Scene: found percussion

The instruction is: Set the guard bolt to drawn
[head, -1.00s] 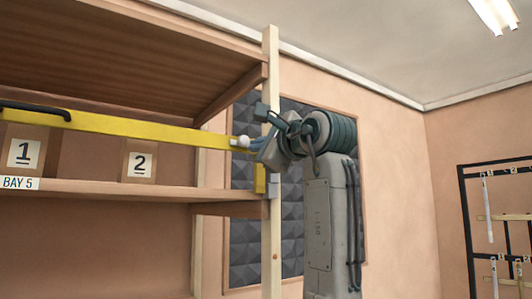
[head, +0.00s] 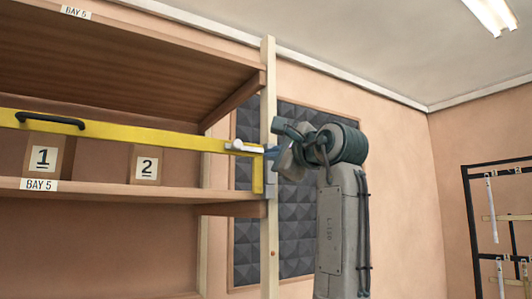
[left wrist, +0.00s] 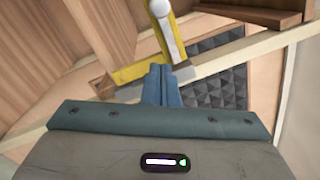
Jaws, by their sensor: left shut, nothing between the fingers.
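The guard is a yellow bar (head: 120,128) across the shelf front, with a downward leg at its right end by the wooden post. The guard bolt (head: 243,147) is a white-knobbed piece near that end. In the left wrist view the bolt's white knob (left wrist: 160,8) is at the top edge, beyond my fingertips. My left gripper (head: 270,154) is by the post, just right of the bolt. In the left wrist view its blue fingers (left wrist: 161,72) are shut together and empty, with a small gap to the knob. My right gripper is out of view.
A black handle (head: 50,120) is on the yellow bar. Boxes marked 1 (head: 45,158) and 2 (head: 146,167) stand behind it on the shelf. The wooden post (head: 269,225) stands close to my gripper. A black rack (head: 480,230) is far right.

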